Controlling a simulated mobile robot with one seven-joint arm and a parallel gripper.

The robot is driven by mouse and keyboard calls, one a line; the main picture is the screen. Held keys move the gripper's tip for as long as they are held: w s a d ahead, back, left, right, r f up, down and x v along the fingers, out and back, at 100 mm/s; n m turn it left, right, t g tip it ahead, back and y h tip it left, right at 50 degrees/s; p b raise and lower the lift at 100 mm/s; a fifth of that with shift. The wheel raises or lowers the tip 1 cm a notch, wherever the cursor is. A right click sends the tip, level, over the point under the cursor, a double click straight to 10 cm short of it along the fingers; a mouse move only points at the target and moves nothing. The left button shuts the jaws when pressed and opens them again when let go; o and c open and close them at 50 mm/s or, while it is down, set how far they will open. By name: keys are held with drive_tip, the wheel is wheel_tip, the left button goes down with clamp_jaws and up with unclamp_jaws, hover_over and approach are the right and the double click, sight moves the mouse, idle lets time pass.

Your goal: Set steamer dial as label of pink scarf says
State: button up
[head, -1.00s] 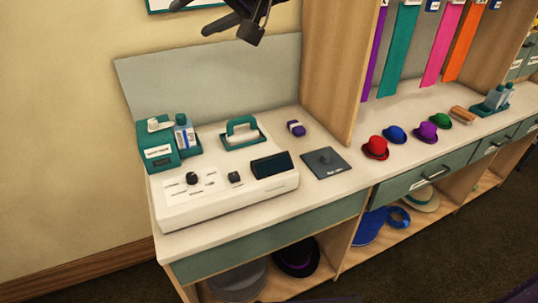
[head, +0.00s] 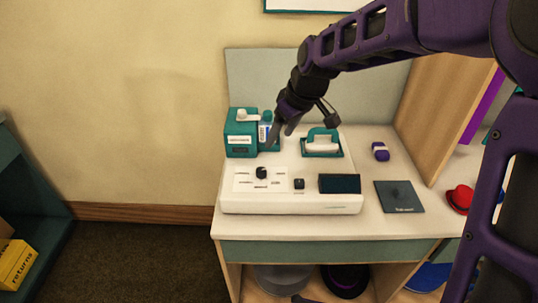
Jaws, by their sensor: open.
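The steamer (head: 291,204) is a low white console on the counter, with a black round dial (head: 261,173) on a marked panel at its left. A smaller black knob (head: 299,183) and a dark display (head: 339,184) sit to the dial's right. My gripper (head: 280,137) is open and empty, pointing down above the back of the steamer, in front of the teal box and bottle. The pink scarf and its label are out of view now. The small print around the dial is too small to read.
A teal box (head: 240,135) and a bottle (head: 265,133) stand behind the steamer. A wooden divider (head: 447,120) rises at right.

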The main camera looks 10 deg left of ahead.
sight(261, 170)
drive_tip(key=b+x, duration=0.1)
drive_tip(key=x, duration=1.6)
drive_tip(key=shift+a+f, duration=0.1)
drive_tip(key=shift+a, duration=0.05)
clamp_jaws()
